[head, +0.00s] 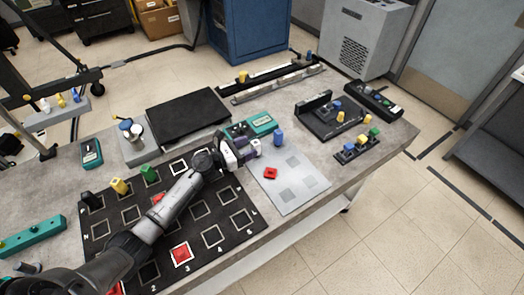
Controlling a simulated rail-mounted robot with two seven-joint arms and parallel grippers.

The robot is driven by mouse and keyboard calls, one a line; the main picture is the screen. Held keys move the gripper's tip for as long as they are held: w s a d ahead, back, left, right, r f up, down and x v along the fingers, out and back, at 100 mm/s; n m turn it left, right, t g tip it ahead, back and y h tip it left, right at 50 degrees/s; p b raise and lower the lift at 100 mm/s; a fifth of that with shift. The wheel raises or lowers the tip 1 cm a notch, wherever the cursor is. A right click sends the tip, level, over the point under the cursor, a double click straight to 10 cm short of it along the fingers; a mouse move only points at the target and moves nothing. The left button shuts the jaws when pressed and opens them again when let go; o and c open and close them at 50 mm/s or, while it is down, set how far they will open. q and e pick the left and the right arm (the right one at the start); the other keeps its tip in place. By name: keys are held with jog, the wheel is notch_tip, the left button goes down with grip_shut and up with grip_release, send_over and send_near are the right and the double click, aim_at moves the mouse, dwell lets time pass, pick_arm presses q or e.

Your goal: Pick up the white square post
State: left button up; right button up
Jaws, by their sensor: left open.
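My left gripper (251,148) reaches over the back right edge of the black grid mat (228,203), beside the light grey sheet. It is open, and its jaws are small here, with the space between them hard to see. I cannot clearly pick out a white square post on the table. A small whitish piece (45,105) stands on a rack at the far left, too small to tell its shape. A blue post (278,137) stands upright just right of the gripper, apart from it. My right gripper is not in view.
A yellow post (119,186) and a green block (148,174) stand on the mat's left side. A red piece (270,173) lies on the grey sheet (297,186). A teal meter (262,124) lies behind the gripper.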

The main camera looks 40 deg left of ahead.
pick_arm(q)
jog(key=shift+w+d+f, duration=0.1)
jog(key=shift+w+f, duration=0.1)
jog(key=shift+w, duration=0.45)
jog(key=shift+x, duration=2.1)
jog(key=shift+r, duration=0.1)
jog(key=c, duration=1)
